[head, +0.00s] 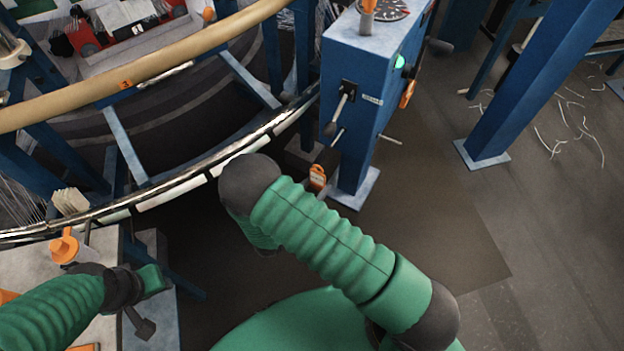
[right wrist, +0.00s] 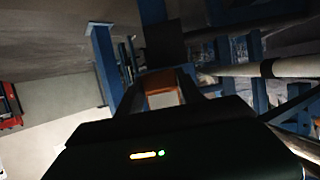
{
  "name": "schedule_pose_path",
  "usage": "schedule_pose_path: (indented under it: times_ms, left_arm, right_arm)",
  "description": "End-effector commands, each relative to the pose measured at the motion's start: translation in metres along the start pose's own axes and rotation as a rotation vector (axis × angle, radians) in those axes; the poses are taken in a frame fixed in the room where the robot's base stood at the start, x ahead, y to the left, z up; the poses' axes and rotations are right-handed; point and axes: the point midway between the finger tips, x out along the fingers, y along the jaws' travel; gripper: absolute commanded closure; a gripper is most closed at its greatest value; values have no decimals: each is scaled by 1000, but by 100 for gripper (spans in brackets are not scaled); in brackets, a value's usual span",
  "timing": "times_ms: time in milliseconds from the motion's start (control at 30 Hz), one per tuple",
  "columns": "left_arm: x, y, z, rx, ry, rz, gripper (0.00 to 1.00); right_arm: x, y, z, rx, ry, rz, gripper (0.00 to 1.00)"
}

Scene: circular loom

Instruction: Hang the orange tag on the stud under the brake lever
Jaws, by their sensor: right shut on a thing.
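The orange tag (head: 318,177) is in my right gripper (head: 320,188), which is mostly hidden behind my own green arm in the head view. The tag is below and left of the brake lever (head: 341,106), apart from the post. In the right wrist view, the gripper (right wrist: 162,88) is shut on the orange tag (right wrist: 160,79). The brake lever slants down from a dark plate on the blue control post's front. A short pale pin, seemingly the stud (head: 338,136), shows just under its knob. My left gripper (head: 146,303) is over the grey bench; its jaws are unclear.
A pale rod (head: 390,140) sticks out lower right. The loom's curved rim (head: 190,178) lies left.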

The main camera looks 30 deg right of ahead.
Motion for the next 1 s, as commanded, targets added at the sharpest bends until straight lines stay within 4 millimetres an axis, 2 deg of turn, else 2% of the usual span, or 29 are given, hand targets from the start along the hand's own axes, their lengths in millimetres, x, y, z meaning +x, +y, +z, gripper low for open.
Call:
schedule_pose_path:
  times_ms: [733,1000]
  left_arm:
    - [17,0,4,0,0,0,64]
    - [10,0,2,0,0,0,64]
  right_arm:
    - [62,-1,-22,2,1,-1,100]
    - [59,-1,-26,0,0,-2,100]
